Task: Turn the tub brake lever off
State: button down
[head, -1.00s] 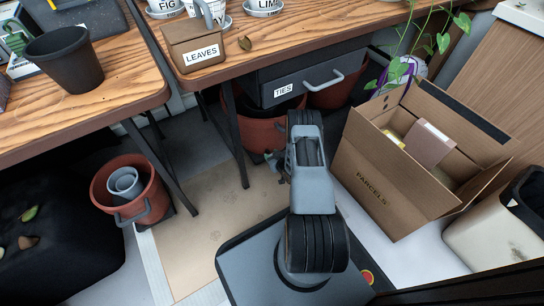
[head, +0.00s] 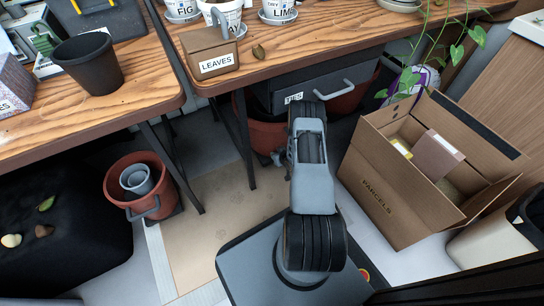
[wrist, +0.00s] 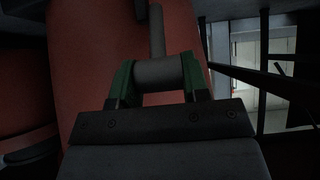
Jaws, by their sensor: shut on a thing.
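The terracotta-red tub (head: 262,133) stands under the table behind my arm, partly hidden by it. Its wall fills much of the wrist view (wrist: 85,60). The brake lever shows in the wrist view as a grey rod with a thick round grip (wrist: 158,70) in front of the red wall. My gripper (wrist: 158,82) is shut on that grip, with a green finger on each side. In the head view my arm hides the gripper and most of the lever; a small grey part (head: 278,158) shows low by the tub.
A cardboard PARCELS box (head: 390,190) stands open right of my arm. A grey TIES drawer (head: 320,85) hangs above the tub. Table legs (head: 245,135) stand close on the left. Another red tub (head: 135,185) holds a grey pot.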

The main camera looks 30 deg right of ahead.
jog(key=shift+w+r+g, duration=0.25)
jog(key=shift+w+g, duration=0.15)
jog(key=shift+g, duration=0.2)
jog(key=c, duration=0.6)
grip_release()
jog(key=p+v, duration=0.6)
jog(key=v, duration=0.7)
jog(key=shift+s+r, duration=0.25)
jog(key=shift+r, duration=0.05)
